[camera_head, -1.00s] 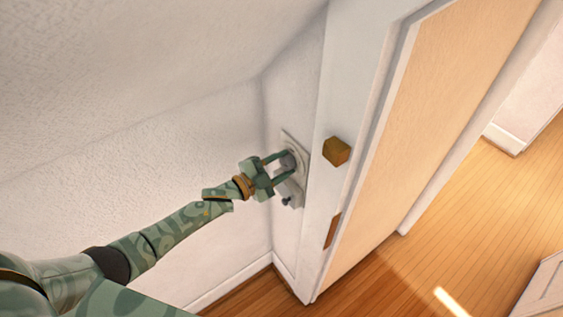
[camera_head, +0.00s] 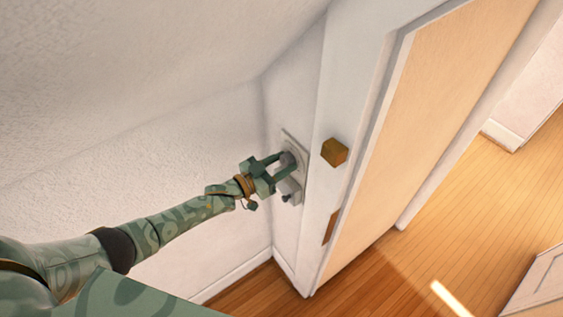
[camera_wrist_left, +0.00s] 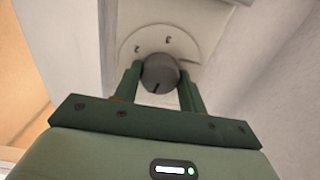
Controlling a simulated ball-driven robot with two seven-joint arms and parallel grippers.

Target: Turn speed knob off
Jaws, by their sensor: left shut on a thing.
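The speed knob (camera_wrist_left: 160,74) is a grey round knob with a dark pointer line, on a pale wall plate (camera_wrist_left: 188,42) with small printed numbers. In the left wrist view its pointer line faces the near side, toward my gripper, away from the visible numbers. In the head view the knob (camera_head: 289,160) sits on the narrow wall beside the door frame. My left gripper (camera_head: 284,167) is shut on the knob, with one green finger on each side of it; it also shows in the left wrist view (camera_wrist_left: 160,88). My right gripper is not in view.
A small dark switch or peg (camera_head: 286,198) sticks out at the plate's lower end. The sloped ceiling (camera_head: 150,60) hangs over the arm. Wooden floor (camera_head: 470,200) is open at right.

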